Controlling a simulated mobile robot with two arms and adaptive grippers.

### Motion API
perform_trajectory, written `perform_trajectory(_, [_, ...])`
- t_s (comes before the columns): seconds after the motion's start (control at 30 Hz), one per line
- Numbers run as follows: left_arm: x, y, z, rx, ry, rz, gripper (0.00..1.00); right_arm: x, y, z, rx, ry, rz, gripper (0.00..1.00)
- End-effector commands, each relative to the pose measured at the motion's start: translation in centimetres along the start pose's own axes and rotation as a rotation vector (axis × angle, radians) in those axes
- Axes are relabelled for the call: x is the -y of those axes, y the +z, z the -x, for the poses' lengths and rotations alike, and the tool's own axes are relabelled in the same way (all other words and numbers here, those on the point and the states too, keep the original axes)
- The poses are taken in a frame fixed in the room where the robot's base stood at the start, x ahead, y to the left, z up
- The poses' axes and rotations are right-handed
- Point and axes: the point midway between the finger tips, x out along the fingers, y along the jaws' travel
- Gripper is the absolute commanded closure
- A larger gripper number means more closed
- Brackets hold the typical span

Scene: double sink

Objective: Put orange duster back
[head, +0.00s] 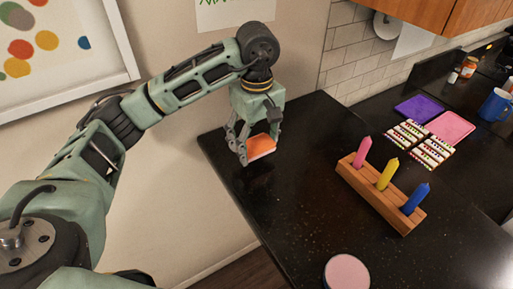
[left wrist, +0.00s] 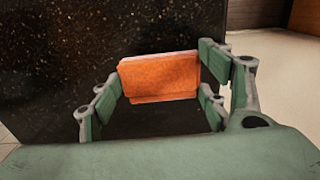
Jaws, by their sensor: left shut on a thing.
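The orange duster (head: 261,146) is a small flat block with an orange face and a paler edge, at the left corner of the black countertop. My left gripper (head: 241,152) is at the duster, its fingers pointing down and shut on it. In the left wrist view the orange duster (left wrist: 160,77) sits between the fingers of the left gripper (left wrist: 158,100). I cannot tell whether the duster touches the counter. My right gripper is not in view.
A wooden holder (head: 352,182) with pink, yellow and blue pens stands to the right. A round pink-topped item (head: 346,272) is at the front. Purple (head: 418,109) and pink (head: 450,127) trays, patterned blocks (head: 431,152) and a blue mug (head: 494,104) lie farther right. The counter's middle is clear.

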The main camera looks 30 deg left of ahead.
Motion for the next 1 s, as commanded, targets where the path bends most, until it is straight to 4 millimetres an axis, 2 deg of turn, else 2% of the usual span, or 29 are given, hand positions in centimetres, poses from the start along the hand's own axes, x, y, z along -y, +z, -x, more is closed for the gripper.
perform_trajectory(0.07, [0.2, 0.1, -0.8, 0.003, -0.007, 0.0, 0.55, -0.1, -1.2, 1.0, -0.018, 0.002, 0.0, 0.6])
perform_trajectory(0.17, [0.2, 0.1, -2.3, 0.003, -0.006, 0.001, 0.55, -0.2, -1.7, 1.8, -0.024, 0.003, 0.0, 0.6])
perform_trajectory(0.3, [0.1, 0.0, -3.5, 0.001, -0.003, 0.0, 0.55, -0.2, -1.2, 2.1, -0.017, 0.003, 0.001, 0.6])
perform_trajectory(0.5, [0.1, 0.0, -3.7, 0.0, -0.001, 0.0, 0.55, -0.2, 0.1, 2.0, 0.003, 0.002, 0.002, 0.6])
perform_trajectory(0.67, [0.1, 0.0, -4.1, 0.0, -0.002, 0.0, 0.55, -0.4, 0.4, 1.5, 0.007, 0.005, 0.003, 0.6])
perform_trajectory(0.7, [0.1, 0.1, -4.1, 0.0, -0.002, 0.0, 0.3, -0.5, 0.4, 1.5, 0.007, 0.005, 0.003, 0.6])
perform_trajectory(0.9, [0.1, 0.1, -4.0, 0.001, -0.002, 0.0, 0.12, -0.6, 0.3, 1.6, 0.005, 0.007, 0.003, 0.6])
perform_trajectory(1.0, [0.1, 0.1, -4.0, 0.001, -0.002, 0.0, 0.12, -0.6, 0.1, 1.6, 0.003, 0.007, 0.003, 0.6])
